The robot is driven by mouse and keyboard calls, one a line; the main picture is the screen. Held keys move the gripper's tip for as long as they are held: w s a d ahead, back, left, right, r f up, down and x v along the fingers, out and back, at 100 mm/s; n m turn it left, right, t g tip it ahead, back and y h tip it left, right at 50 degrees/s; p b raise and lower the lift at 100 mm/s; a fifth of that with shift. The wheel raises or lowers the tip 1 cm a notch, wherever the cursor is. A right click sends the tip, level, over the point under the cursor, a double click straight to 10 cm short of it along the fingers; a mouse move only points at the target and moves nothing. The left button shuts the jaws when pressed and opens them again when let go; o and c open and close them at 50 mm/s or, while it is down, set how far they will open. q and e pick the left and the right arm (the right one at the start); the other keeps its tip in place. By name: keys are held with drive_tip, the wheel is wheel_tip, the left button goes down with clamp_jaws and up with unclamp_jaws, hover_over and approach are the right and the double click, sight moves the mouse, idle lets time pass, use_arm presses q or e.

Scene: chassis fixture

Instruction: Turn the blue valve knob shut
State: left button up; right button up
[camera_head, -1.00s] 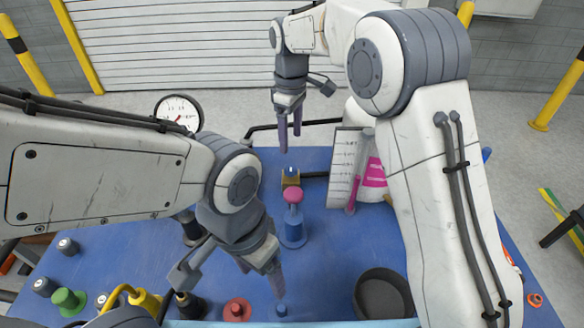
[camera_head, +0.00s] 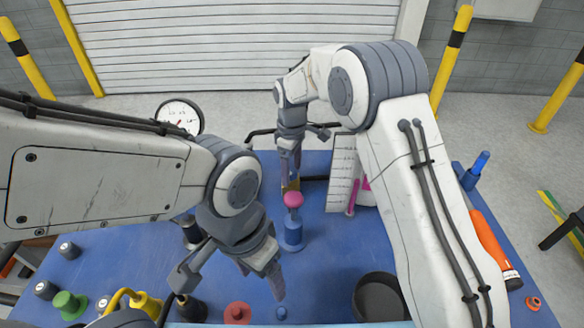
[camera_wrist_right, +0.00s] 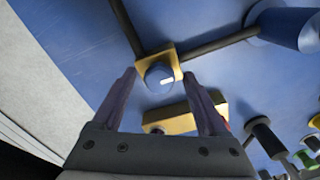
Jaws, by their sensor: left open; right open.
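The blue valve knob (camera_wrist_right: 159,76) sits on a square brass valve body (camera_wrist_right: 178,56) with dark pipes leaving it. A pale mark shows on the knob's face. In the head view the knob is hidden behind my right gripper (camera_head: 290,172), with a bit of the brass body (camera_head: 292,186) showing. In the right wrist view my right gripper (camera_wrist_right: 160,80) is open, its fingertips on either side of the knob with gaps visible. Whether the tips are level with the knob is unclear. My left gripper (camera_head: 271,280) is open and empty, over the near part of the table.
A pressure gauge (camera_head: 180,115) is at the back left, a white chart board (camera_head: 342,172) right of the valve. A dark bowl (camera_head: 378,298) and a red button (camera_head: 237,312) are at the front.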

drive_tip(key=shift+c, duration=0.3)
clamp_jaws()
drive_tip(key=shift+m, duration=0.3)
drive_tip(key=m+p, duration=0.1)
drive_tip(key=m, duration=0.1)
drive_tip(key=shift+r+m+p, duration=0.1)
drive_tip(key=shift+m+p, duration=0.2)
drive_tip(key=shift+m, duration=0.1)
drive_tip(key=m+p, duration=0.1)
drive_tip(key=m, duration=0.3)
drive_tip(key=shift+a+m, duration=0.1)
drive_tip(key=shift+m, duration=0.2)
drive_tip(key=m+p, duration=0.1)
drive_tip(key=m, duration=0.4)
drive_tip(key=shift+a, duration=0.1)
drive_tip(key=shift+m+p, duration=0.4)
drive_tip(key=shift+m, duration=2)
